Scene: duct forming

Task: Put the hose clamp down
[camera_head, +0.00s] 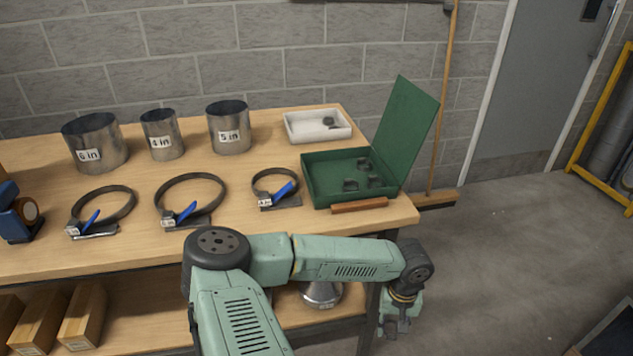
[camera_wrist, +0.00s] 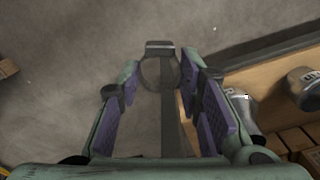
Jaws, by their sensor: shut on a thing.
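My gripper (camera_head: 393,326) hangs low, past the right end of the workbench, over the concrete floor. In the wrist view its purple-padded fingers (camera_wrist: 160,85) stand on both sides of a dark grey thing, which looks like a hose clamp (camera_wrist: 160,52) with a block at its far end. Its full shape is hard to make out. Three other clamps with blue levers lie on the bench: a left one (camera_head: 105,208), a middle one (camera_head: 191,195) and a smaller right one (camera_head: 275,187).
The workbench (camera_head: 235,180) also bears several metal duct sleeves (camera_head: 96,143), a white tray (camera_head: 318,125) and an open green case (camera_head: 330,180) with small parts inside. A lower shelf holds wooden blocks (camera_head: 83,315) and a metal fitting (camera_head: 321,293). The floor (camera_head: 520,260) at right is largely clear.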

